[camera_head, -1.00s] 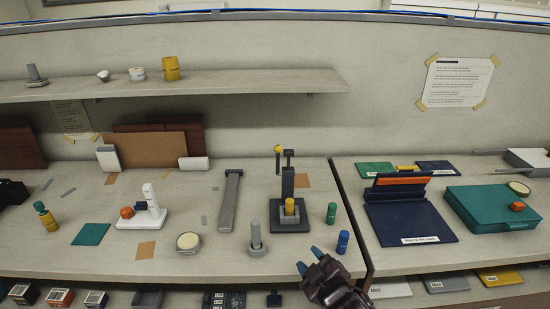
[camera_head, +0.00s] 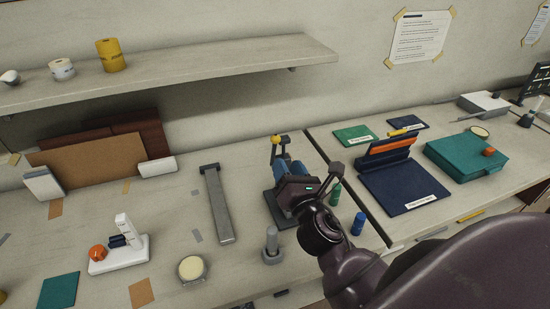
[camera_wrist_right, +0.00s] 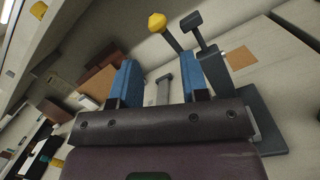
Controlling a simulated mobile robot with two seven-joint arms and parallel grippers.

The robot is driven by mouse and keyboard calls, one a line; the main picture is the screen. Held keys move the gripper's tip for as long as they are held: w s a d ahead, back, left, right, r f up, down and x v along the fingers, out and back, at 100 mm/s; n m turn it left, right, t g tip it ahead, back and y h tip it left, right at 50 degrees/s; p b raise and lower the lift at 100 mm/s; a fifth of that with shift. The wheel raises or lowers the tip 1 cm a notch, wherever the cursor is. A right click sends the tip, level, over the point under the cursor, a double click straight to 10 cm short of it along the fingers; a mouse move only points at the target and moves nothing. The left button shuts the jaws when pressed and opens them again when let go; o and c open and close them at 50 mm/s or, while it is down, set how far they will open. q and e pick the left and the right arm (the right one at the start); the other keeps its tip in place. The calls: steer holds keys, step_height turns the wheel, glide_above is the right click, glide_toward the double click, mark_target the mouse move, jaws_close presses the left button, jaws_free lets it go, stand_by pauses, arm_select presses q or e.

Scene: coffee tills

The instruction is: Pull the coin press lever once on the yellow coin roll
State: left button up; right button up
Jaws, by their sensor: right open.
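The coin press (camera_head: 284,207) stands on the table near the counter gap, partly covered by my right gripper (camera_head: 287,168). Its lever has a yellow knob (camera_head: 276,140), which shows above the gripper. In the right wrist view the knob (camera_wrist_right: 157,22) and its thin rod are beyond the open blue fingertips (camera_wrist_right: 167,62). The dark press column (camera_wrist_right: 214,68) is beside and partly behind the right-hand finger. The gripper is open, with nothing seen held. The yellow coin roll is hidden behind my gripper in the head view. My left gripper is not in view.
A green roll (camera_head: 335,191) and a blue roll (camera_head: 357,224) stand right of the press. A grey post on a round base (camera_head: 271,246) is in front, and a long grey bar (camera_head: 217,205) lies left. A navy stand (camera_head: 405,190) is on the right counter.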

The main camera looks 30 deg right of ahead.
mark_target(277, 144)
steer(key=n, duration=0.1)
steer(key=w+n, duration=0.1)
steer(key=n, duration=0.1)
steer(key=r+n, duration=0.1)
steer(key=n, duration=0.1)
steer(key=shift+w+d, duration=0.25)
steer(key=shift+w, duration=0.15)
steer(key=x, duration=0.6)
steer(key=shift+w+d, duration=0.1)
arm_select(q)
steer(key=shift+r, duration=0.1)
arm_select(e)
steer(key=shift+f, duration=0.1)
steer(key=c, duration=0.6)
